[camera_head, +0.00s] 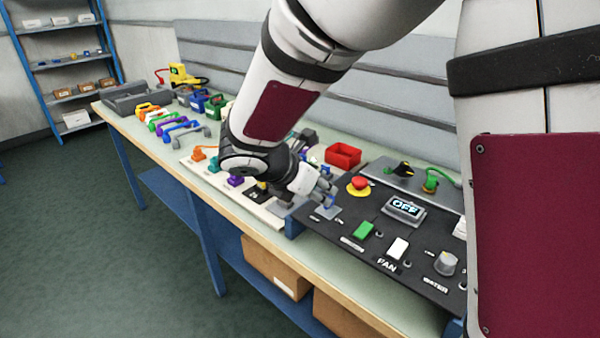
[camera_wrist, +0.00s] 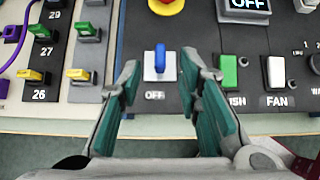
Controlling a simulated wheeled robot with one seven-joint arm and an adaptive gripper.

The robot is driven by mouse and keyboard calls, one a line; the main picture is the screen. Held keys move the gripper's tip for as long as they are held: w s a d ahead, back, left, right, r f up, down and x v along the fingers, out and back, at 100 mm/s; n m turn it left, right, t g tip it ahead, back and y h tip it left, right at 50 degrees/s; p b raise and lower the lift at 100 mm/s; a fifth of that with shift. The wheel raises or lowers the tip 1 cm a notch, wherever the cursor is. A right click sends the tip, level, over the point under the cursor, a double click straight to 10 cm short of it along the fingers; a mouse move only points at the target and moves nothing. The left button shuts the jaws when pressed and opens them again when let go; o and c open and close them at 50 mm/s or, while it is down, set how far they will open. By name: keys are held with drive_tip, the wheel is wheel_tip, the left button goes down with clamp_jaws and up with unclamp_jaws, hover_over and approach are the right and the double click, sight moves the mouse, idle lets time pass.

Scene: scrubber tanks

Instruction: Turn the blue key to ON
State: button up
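The blue key (camera_wrist: 160,58) stands on a pale square plate (camera_wrist: 150,73) on the dark control panel, with the word OFF printed below the plate. In the wrist view the key's handle points straight away from my gripper (camera_wrist: 163,82). My gripper is open, one finger on each side of the key's column, with nothing between the fingertips. I cannot tell how high the fingers are above the panel. In the head view my gripper (camera_head: 326,192) is over the panel's left end, and the key is largely hidden there. A display (camera_head: 404,207) reads OFF.
A red button (camera_head: 359,183) on yellow, a green switch (camera_head: 363,230), a white FAN switch (camera_head: 397,248) and a grey knob (camera_head: 445,263) share the panel. To the left, a pale board (camera_wrist: 60,100) carries yellow and green levers. A red bin (camera_head: 343,155) stands behind.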

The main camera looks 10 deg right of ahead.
sight(329, 196)
drive_tip(key=x, duration=0.6)
drive_tip(key=shift+w+d+f+b, duration=0.15)
drive_tip(key=shift+d+f+b, duration=0.1)
drive_tip(key=shift+b, duration=0.15)
